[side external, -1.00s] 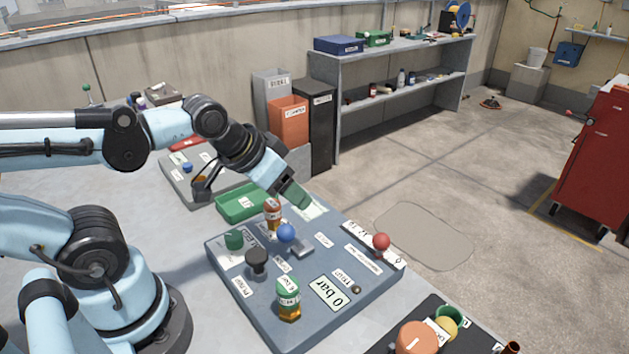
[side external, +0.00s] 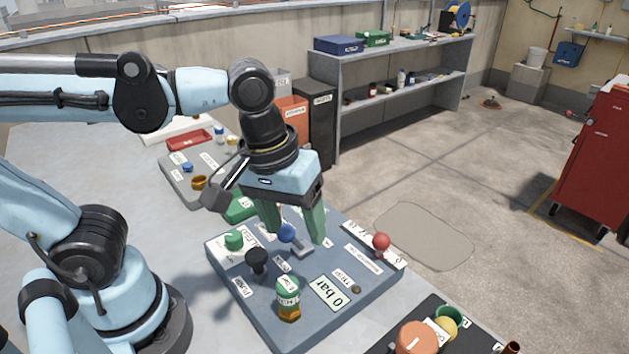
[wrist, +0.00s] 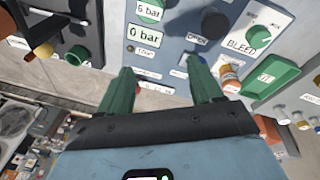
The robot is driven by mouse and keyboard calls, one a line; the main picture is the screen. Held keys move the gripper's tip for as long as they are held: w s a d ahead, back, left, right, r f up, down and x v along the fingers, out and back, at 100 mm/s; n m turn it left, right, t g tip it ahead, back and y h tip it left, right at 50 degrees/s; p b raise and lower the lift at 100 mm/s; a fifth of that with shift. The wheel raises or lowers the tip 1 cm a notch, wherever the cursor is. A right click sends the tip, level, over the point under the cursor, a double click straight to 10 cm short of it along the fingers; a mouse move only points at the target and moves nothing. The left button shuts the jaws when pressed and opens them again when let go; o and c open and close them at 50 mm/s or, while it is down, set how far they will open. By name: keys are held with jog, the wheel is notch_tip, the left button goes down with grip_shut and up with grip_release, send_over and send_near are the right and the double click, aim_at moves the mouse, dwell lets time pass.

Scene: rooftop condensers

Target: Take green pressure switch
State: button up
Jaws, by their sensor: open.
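The green pressure switch (side external: 288,300), an amber body with a labelled green cap, stands upright at the near edge of the grey panel (side external: 245,298). In the wrist view its green top (wrist: 151,12) shows at the upper edge, partly cut off. My gripper (side external: 295,237) is open and points down over the far part of the panel, behind the switch and apart from it. In the wrist view its green fingers (wrist: 161,70) are spread with nothing held between them. Whether the fingertips touch the panel cannot be told.
A blue ball lever (side external: 287,232) is close to the fingers. A green knob (side external: 233,240), a black knob (side external: 257,261) and a red ball (side external: 381,241) stand around the panel. An orange-capped amber switch (wrist: 230,78) is beside one finger. A "0 bar" display (side external: 330,293) lies flat.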

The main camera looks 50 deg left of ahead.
aim_at(288, 282)
jog(key=s+d, duration=0.1)
jog(key=s+d+r+n+g, duration=0.1)
jog(key=s+d+n+g, duration=0.1)
jog(key=shift+s+r+y, duration=0.2)
jog(key=shift+r+y, duration=0.1)
jog(key=shift+y, duration=0.1)
jog(key=shift+n, duration=0.3)
jog(key=shift+f, duration=5.95)
grip_shut()
jog(key=shift+r, duration=0.15)
